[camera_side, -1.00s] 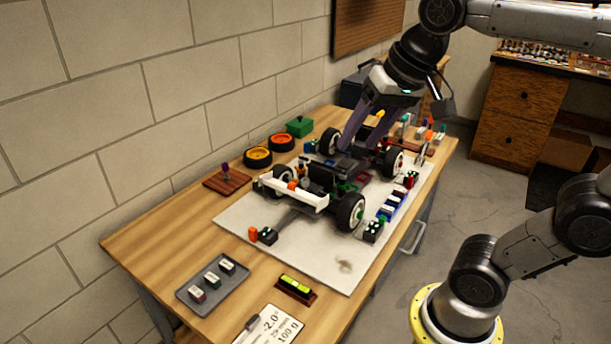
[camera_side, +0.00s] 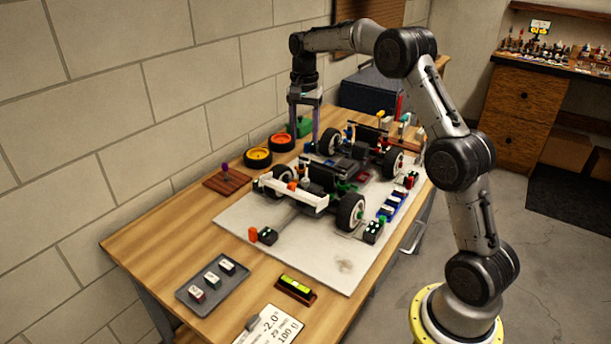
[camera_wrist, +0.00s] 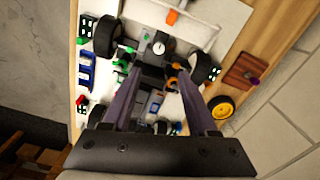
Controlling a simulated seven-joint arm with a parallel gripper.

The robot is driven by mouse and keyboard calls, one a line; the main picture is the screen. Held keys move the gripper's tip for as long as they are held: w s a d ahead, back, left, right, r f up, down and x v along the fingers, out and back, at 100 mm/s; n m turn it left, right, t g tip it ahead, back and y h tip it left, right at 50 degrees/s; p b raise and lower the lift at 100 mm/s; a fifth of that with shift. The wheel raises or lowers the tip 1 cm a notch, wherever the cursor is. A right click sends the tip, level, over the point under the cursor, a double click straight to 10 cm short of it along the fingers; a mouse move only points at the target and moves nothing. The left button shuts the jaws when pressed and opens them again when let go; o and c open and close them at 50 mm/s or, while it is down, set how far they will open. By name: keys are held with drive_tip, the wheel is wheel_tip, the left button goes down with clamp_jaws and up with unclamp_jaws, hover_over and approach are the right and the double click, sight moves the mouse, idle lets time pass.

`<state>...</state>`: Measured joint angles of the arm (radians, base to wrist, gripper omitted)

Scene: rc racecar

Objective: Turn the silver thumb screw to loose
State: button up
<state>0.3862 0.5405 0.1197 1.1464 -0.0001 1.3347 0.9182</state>
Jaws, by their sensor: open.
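The racecar (camera_side: 325,185) stands on a white mat (camera_side: 290,245) on the wooden table; it also shows in the wrist view (camera_wrist: 150,60). I cannot pick out the silver thumb screw for certain. A small pale round part (camera_wrist: 158,47) sits on the car near one axle in the wrist view, but I cannot tell what it is. My gripper (camera_side: 304,146) points down at the wall side of the car, near its middle. In the wrist view its two purple fingers (camera_wrist: 158,75) are apart, with nothing held between them.
An orange-centred wheel (camera_side: 281,142) and a yellow-centred wheel (camera_side: 258,157) lie between the car and the wall. A green box (camera_side: 300,127) is behind them. A wooden block with a purple knob (camera_side: 226,172), a grey tray (camera_side: 213,281) and a level (camera_side: 296,287) stand nearer the camera.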

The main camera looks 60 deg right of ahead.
sight(306, 179)
wheel_tip(306, 179, down, 14)
drive_tip(key=shift+s+d+r, duration=0.1)
drive_tip(key=shift+d, duration=0.05)
idle(0.4)
clamp_jaws()
